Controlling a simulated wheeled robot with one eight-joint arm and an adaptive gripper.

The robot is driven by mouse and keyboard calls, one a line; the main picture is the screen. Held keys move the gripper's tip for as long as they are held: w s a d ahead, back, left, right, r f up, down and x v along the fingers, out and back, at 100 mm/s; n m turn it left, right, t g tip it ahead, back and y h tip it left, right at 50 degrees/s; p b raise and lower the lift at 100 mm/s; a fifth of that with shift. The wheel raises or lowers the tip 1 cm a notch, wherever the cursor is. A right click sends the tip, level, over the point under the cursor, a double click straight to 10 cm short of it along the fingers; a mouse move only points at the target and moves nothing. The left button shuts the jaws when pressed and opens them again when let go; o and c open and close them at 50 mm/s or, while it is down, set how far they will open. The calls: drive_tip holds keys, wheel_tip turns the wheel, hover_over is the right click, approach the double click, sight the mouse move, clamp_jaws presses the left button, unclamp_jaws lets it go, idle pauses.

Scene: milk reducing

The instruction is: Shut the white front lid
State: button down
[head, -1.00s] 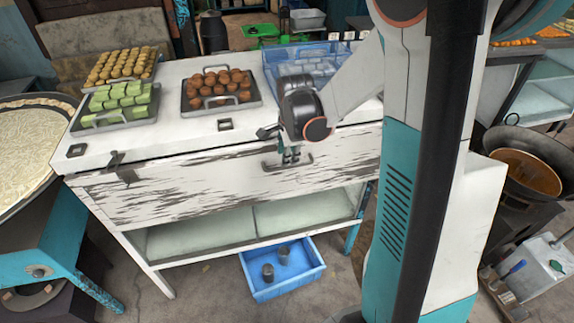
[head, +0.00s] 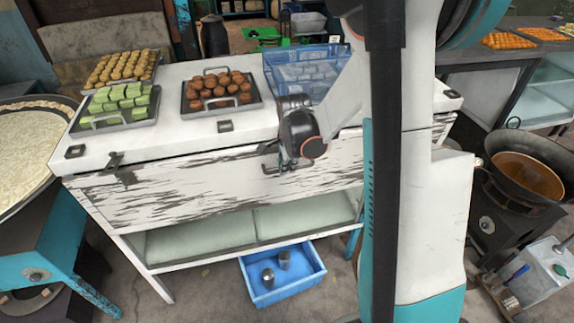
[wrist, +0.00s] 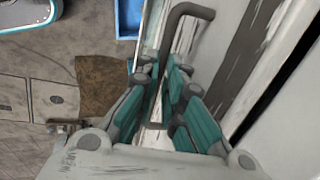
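The white front lid (head: 220,188) is a long panel with worn dark paint on the cabinet's front. It hangs nearly upright, with a narrow dark gap along its top edge under the counter. Its dark bar handle (head: 268,171) sits near the middle of the panel. In the wrist view the handle (wrist: 187,9) runs down between the teal fingers of my gripper (wrist: 165,75). The fingers are close together on both sides of the bar and appear shut on it. In the head view my wrist hides most of the gripper and the handle's right part.
On the counter stand trays of green cakes (head: 122,95), brown balls (head: 222,88) and yellow pieces (head: 122,70), and a blue basket (head: 300,62). A blue bin (head: 290,285) with two metal cups lies on the floor below. A wok (head: 525,163) stands right.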

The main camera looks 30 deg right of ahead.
drive_tip(key=shift+w+d+r, duration=0.15)
drive_tip(key=shift+w+r, duration=0.05)
drive_tip(key=shift+w, duration=0.25)
drive_tip(key=shift+w+d+r, duration=0.15)
drive_tip(key=shift+w+r, duration=0.05)
drive_tip(key=shift+w, duration=0.25)
drive_tip(key=c, duration=1.7)
unclamp_jaws()
drive_tip(key=shift+f, duration=0.1)
drive_tip(key=shift+w, duration=0.1)
drive_tip(key=v, duration=1.2)
